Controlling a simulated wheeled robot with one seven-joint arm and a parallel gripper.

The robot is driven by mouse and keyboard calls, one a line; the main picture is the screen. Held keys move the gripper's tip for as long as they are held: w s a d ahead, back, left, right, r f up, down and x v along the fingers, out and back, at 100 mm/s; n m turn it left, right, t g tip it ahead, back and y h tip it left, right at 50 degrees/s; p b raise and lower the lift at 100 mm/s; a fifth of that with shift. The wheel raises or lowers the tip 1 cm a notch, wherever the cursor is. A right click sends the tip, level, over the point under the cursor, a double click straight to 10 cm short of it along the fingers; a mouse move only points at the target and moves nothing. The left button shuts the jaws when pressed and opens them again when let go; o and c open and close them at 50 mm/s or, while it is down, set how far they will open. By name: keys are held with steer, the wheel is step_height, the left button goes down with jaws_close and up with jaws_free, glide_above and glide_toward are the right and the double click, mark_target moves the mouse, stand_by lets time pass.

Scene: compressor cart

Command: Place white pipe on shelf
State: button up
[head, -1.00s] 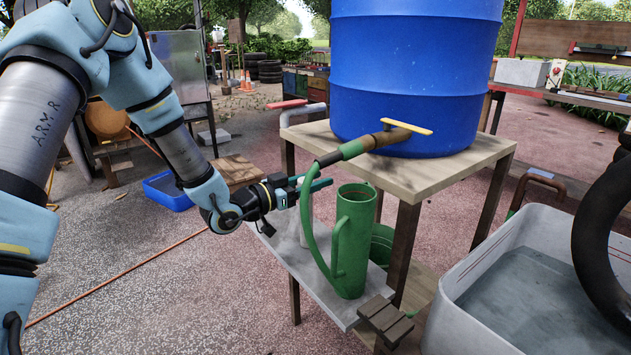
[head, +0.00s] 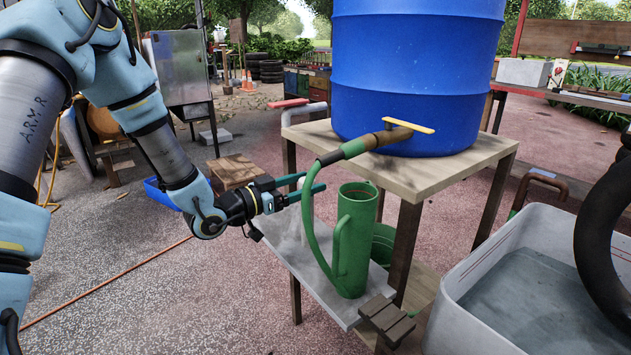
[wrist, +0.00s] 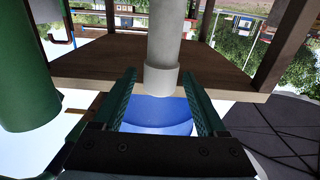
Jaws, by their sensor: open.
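My gripper (head: 313,183) is open beside the barrel stand, in front of the green watering can on its left side. In the wrist view, which looks upside down, the white pipe (wrist: 165,42) lies between the two finger lines, its thicker collar end between the fingers. A gap shows between the collar and each finger. In the head view the pipe is mostly hidden behind my fingers and the green hose; only a pale sliver shows. A grey shelf board (head: 318,283) sits low on the stand, below my gripper.
The green watering can (head: 354,240) stands on the board, with a green hose (head: 312,235) curving down beside it. A blue barrel (head: 415,75) tops the wooden stand (head: 455,175). A grey water tub (head: 520,290) is at the right. Open paving lies at the left.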

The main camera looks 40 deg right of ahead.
steer(key=a, duration=0.8)
steer(key=shift+w+a, duration=0.2)
steer(key=shift+a, duration=0.15)
steer(key=w+a+f+n+t+y, duration=0.2)
steer(key=w+a+n+t+y, duration=0.35)
steer(key=a, duration=0.55)
steer(key=w+a+f+n+t+y, duration=0.2)
steer(key=w+a+n+y, duration=0.1)
steer(key=w+a+y, duration=0.6)
steer(key=s+a+n+g+y, duration=0.15)
steer(key=s+a+n, duration=0.25)
steer(key=a, duration=0.8)
steer(key=s+a+r+n+g+y, duration=0.1)
steer(key=s+a+n, duration=0.4)
steer(key=s, duration=0.5)
steer(key=shift+a+r+g+y, duration=0.4)
steer(key=shift+a+r+g, duration=0.35)
steer(key=shift+g, duration=0.45)
steer(key=shift+s, duration=0.1)
